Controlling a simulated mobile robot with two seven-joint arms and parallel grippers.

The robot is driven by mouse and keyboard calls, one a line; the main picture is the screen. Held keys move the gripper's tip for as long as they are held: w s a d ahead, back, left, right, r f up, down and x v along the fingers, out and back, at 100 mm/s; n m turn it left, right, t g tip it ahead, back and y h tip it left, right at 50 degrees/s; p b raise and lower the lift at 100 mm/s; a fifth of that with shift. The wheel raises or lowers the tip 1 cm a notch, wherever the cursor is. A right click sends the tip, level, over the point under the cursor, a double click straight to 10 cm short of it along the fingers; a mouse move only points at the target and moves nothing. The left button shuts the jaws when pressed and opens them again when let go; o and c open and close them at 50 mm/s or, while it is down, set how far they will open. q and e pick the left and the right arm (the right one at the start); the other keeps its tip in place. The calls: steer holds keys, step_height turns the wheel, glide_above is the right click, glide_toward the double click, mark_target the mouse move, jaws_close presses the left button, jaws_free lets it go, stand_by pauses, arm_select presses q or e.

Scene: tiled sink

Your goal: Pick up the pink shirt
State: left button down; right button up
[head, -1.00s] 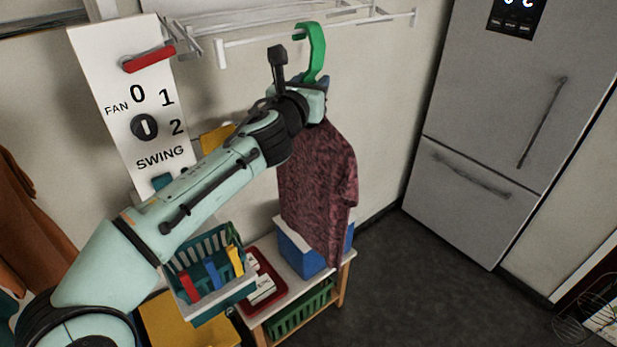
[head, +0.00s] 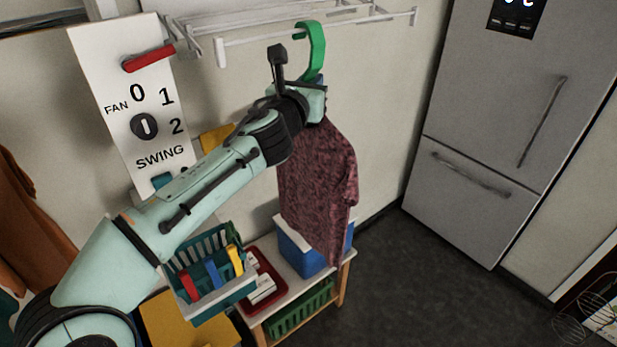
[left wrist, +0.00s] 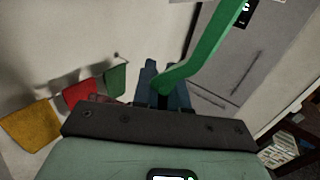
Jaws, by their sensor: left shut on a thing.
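The pink shirt (head: 318,185), a dark mottled pink, hangs upright below a green hanger (head: 316,50) in the head view. My left gripper (head: 321,88) is at the shirt's neck, shut on the lower part of the hanger; my wrist hides much of the grip. My right gripper is not in view.
Below the shirt stands a low bench (head: 345,285) with a blue box (head: 298,252) and a red tray (head: 262,270). A teal basket (head: 205,250) is under my left arm. A fan switch panel (head: 105,65) is left, a fridge (head: 500,130) right. Open floor lies before the fridge.

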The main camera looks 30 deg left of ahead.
arm_select(q)
steer(key=shift+r, duration=0.1)
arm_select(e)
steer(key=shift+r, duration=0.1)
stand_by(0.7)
arm_select(q)
steer(key=s+r, duration=0.1)
steer(key=s+r+p, duration=0.1)
steer(key=r, duration=0.1)
steer(key=shift+s+d+p, duration=0.2)
steer(key=shift+d+p, duration=0.1)
steer(key=s+d, duration=0.3)
steer(key=s, duration=1.2)
steer(key=shift+s+r+b, duration=0.15)
steer(key=shift+b, duration=0.3)
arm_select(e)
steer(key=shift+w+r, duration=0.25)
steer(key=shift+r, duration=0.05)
